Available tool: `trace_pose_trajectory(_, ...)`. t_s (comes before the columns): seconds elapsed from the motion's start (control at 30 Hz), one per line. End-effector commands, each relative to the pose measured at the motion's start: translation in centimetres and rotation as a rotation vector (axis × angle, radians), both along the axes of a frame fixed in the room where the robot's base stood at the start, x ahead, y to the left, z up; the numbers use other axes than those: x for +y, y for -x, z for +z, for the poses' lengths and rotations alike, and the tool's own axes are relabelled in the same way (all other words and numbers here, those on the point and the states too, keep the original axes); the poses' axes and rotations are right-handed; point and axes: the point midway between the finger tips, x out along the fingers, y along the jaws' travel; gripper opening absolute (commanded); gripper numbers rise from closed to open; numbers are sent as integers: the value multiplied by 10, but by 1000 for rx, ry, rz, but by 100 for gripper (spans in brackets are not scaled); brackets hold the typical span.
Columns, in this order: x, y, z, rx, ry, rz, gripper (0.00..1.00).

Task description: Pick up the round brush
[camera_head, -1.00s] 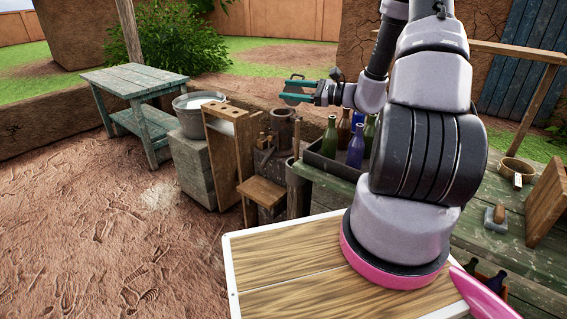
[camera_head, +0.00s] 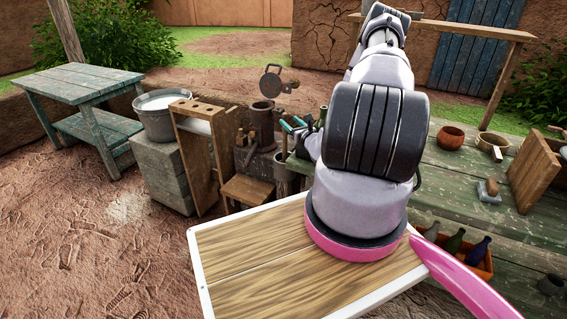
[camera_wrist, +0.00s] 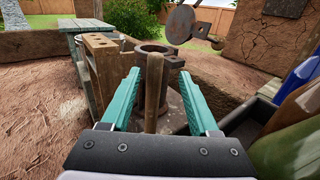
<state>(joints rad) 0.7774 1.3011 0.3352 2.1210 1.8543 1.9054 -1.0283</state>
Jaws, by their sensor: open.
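My gripper (camera_wrist: 158,78) is open, its two teal fingers spread apart. A light wooden handle (camera_wrist: 153,95) stands upright between the fingers in the wrist view, with clear space on both sides. It looks like the round brush's handle, but no bristles show, so I cannot be sure. Its lower end is hidden behind the gripper body. In the head view my gripper (camera_head: 293,124) is partly hidden by my arm, above a dark round container (camera_head: 286,180).
A rusty cylinder (camera_head: 262,125) stands just beyond, with a round metal plate (camera_head: 271,82) above it. A tall wooden rack (camera_head: 195,108) is at left. In the wrist view, bottles (camera_wrist: 285,140) stand close on the right. A green table (camera_head: 470,220) lies right of my arm.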

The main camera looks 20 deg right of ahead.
Motion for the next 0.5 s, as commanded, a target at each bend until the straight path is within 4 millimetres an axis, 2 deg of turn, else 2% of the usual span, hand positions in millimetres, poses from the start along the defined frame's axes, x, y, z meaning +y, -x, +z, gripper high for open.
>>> trace_pose_trajectory(0.27, 4, -25, 1, -1, 1, 1, 61)
trace_pose_trajectory(0.5, 10, -59, 3, -2, 0, 1, 61)
